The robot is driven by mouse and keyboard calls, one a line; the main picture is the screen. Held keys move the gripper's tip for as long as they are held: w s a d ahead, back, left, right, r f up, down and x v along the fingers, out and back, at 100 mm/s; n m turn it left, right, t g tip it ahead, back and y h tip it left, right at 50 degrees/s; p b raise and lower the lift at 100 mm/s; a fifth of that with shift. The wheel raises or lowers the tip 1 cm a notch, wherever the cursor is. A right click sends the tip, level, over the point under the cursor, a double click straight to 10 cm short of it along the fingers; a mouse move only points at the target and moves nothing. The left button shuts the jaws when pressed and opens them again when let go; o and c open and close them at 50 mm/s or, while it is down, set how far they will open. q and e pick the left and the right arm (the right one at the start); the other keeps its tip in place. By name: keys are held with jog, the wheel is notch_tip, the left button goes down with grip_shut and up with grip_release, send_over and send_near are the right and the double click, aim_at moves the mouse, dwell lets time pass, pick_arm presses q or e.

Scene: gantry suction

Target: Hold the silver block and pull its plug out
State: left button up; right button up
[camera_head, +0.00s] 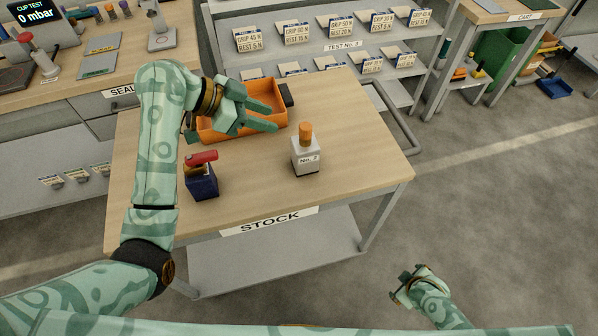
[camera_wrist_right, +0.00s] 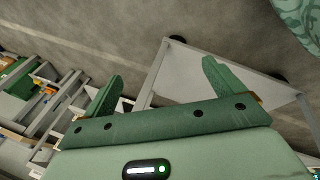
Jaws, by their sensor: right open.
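The silver block (camera_head: 305,160) stands upright on the STOCK table, with a "No. 2" label on its front. Its orange plug (camera_head: 306,133) sticks up from its top. My left gripper (camera_head: 273,117) is over the front of an orange tray, left of the block and apart from it. Its fingers are spread with nothing visible between them. My right gripper (camera_head: 405,280) is low over the floor, right of the table and well away from the block. In the right wrist view its two fingers (camera_wrist_right: 162,85) are wide apart and empty.
The orange tray (camera_head: 213,134) lies behind the block, with a dark piece (camera_head: 287,95) at its right end. A dark blue block (camera_head: 202,183) with a red top stands at the table's left front. The table (camera_head: 355,150) is bare right of the silver block. A grey rail (camera_head: 400,125) runs along its right side.

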aim_at(305, 145)
jog(key=w+d+r+n+t+h, duration=0.15)
jog(key=w+r+n+t, duration=0.45)
jog(key=w+r, duration=2)
notch_tip(305, 145, up, 4)
jog(key=w+a+n, duration=0.3)
jog(key=n, duration=0.1)
jog(key=s+a+n, duration=0.2)
jog(key=a+n, duration=0.1)
jog(key=a, duration=0.2)
jog(key=s+a+r+n, duration=0.1)
jog(key=s+a+n, duration=0.1)
jog(key=a, duration=0.4)
jog(key=s+a+r+n, duration=0.1)
jog(key=s+a+n, duration=0.1)
jog(key=a, duration=0.3)
jog(key=shift+s+a+n+y, duration=0.1)
jog(key=shift+a+n+y, duration=0.25)
jog(key=shift+n, duration=0.45)
jog(key=s+a+r+n+t, duration=0.2)
jog(key=s+a+r+n, duration=0.15)
jog(key=s+a, duration=0.3)
jog(key=s+a+r+n+t, duration=0.1)
jog(key=s+a+r+n, duration=0.3)
jog(key=a, duration=0.3)
jog(key=shift+y, duration=0.4)
jog(key=x, duration=1)
jog(key=f+x, duration=0.1)
jog(key=x, duration=0.4)
jog(key=shift+c, duration=1.4)
